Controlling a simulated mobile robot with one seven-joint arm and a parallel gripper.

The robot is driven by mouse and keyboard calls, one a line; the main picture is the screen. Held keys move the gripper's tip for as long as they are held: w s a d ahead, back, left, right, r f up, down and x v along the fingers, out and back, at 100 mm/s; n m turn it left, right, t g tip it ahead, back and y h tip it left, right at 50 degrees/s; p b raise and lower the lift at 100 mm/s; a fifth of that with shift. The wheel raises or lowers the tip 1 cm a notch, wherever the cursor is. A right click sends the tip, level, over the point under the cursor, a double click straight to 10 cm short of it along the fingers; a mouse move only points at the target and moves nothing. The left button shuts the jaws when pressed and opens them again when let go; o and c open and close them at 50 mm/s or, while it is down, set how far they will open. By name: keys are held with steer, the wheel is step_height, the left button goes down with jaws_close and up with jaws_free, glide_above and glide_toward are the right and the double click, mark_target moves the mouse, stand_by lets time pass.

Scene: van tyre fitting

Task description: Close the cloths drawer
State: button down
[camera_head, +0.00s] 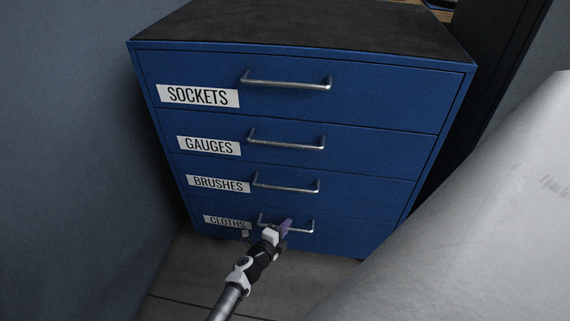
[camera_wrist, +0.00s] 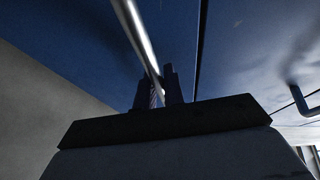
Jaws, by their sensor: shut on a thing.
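The cloths drawer (camera_head: 345,235) is the bottom drawer of a blue cabinet, with a white CLOTHS label (camera_head: 226,222) at its left. Its front looks flush with the drawers above in the head view. Its metal bar handle (camera_head: 303,227) is partly hidden by my gripper (camera_head: 279,231). In the wrist view the handle bar (camera_wrist: 138,38) runs down between the fingertips of my gripper (camera_wrist: 159,88), which is shut on it.
Above are the SOCKETS (camera_head: 390,108), GAUGES (camera_head: 370,155) and BRUSHES (camera_head: 360,196) drawers, all looking shut, each with a bar handle. A blue-grey wall (camera_head: 70,130) stands close on the left. A large pale surface (camera_head: 480,220) fills the lower right.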

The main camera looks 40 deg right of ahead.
steer(key=shift+r, duration=0.1)
steer(key=c, duration=1.5)
jaws_free()
steer(key=p+v, duration=0.1)
steer(key=v, duration=1.2)
steer(key=shift+s+a+p, duration=0.2)
steer(key=shift+a+p, duration=0.1)
steer(key=shift+p, duration=0.1)
steer(key=shift+r, duration=0.15)
